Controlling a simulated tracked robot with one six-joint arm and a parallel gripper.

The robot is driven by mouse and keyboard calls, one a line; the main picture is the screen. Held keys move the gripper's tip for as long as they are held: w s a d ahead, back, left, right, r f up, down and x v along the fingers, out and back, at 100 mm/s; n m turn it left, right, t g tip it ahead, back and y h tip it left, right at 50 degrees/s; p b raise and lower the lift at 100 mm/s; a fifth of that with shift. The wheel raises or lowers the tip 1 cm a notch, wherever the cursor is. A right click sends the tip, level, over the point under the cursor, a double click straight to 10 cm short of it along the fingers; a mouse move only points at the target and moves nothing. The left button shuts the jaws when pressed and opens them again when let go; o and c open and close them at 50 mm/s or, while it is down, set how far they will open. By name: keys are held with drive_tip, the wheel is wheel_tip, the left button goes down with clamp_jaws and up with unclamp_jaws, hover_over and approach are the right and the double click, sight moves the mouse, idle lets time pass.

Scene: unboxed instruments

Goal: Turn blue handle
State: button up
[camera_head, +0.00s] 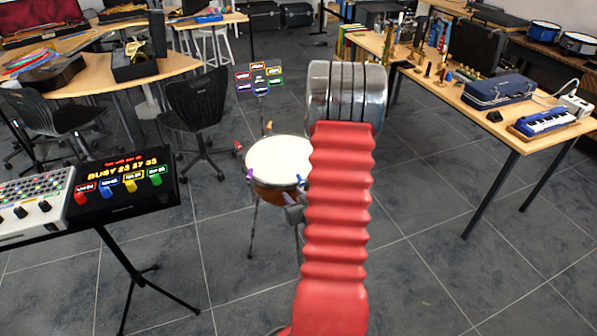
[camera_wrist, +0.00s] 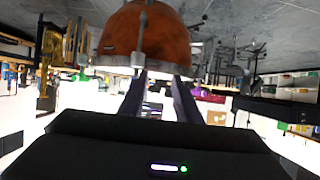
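The blue handle's exact angle is too small to tell. My gripper (camera_wrist: 162,78) shows in the wrist view with its two dark fingers apart and nothing seen between them. The panel cannot be made out in the wrist view.
A drum (camera_head: 277,160) stands mid-floor beside my arm; the wrist view shows it upside down ahead of the fingers. A grey mixer (camera_head: 32,208) adjoins the panel. A chair (camera_head: 197,105) stands behind. A table (camera_head: 500,128) with instruments is at right. Floor at lower right is clear.

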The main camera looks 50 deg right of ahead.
sight(297, 180)
drive_tip(key=s+t+h, duration=0.1)
drive_tip(key=s, duration=0.1)
drive_tip(key=s+d+m+t+h, duration=0.1)
drive_tip(key=s+m+t+h, duration=0.1)
drive_tip(key=s+t, duration=0.1)
drive_tip(key=shift+s+d+r, duration=0.3)
drive_tip(key=shift+s, duration=0.05)
drive_tip(key=shift+w+d, duration=0.1)
drive_tip(key=x, duration=1.3)
drive_tip(key=shift+w+d, duration=0.15)
drive_tip(key=shift+w, duration=0.15)
clamp_jaws()
